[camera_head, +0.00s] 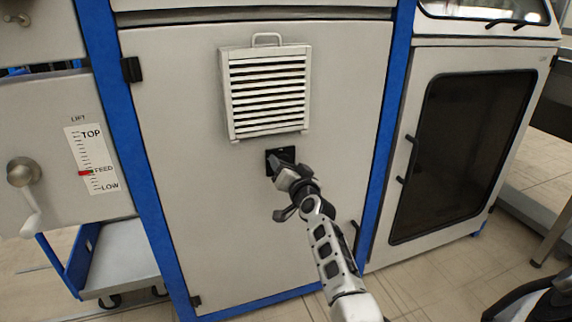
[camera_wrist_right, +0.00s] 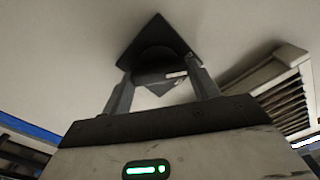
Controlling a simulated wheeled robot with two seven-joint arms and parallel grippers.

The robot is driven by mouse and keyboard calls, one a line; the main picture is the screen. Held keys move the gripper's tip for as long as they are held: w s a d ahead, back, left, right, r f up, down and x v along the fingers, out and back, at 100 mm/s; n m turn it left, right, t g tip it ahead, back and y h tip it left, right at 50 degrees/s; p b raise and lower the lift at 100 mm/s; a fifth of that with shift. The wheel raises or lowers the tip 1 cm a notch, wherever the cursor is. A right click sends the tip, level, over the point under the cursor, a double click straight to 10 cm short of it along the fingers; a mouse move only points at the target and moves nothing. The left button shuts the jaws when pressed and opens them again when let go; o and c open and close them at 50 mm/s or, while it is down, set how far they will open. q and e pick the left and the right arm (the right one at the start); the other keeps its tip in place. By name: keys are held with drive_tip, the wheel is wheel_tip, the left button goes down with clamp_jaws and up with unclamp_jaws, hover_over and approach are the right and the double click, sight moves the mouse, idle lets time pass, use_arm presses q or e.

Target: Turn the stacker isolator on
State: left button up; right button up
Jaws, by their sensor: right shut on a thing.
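The stacker isolator is a black square plate (camera_head: 270,163) on the light grey cabinet door, below the louvred vent. In the right wrist view the plate (camera_wrist_right: 153,32) stands tilted in the picture, with a dark round knob (camera_wrist_right: 155,66) on it that bears a small white mark. My right gripper (camera_head: 287,172) is at the isolator in the head view. In the right wrist view its two fingers (camera_wrist_right: 160,84) are on either side of the knob and shut on it. In the head view the gripper hides most of the knob. My left gripper is not in view.
A louvred vent (camera_head: 266,90) with a handle juts out just above the isolator. Blue frame posts (camera_head: 125,150) flank the door. A lift crank (camera_head: 24,180) and scale (camera_head: 92,160) are at left. A dark-windowed cabinet (camera_head: 462,150) is at right.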

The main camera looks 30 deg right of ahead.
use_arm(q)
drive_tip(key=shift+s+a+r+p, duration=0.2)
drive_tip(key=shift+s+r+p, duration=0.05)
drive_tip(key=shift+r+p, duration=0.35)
use_arm(e)
drive_tip(key=shift+d+f+m, duration=0.1)
drive_tip(key=shift+m, duration=2.7)
drive_tip(key=shift+f+m, duration=0.1)
drive_tip(key=shift+m, duration=2.7)
drive_tip(key=o, duration=1)
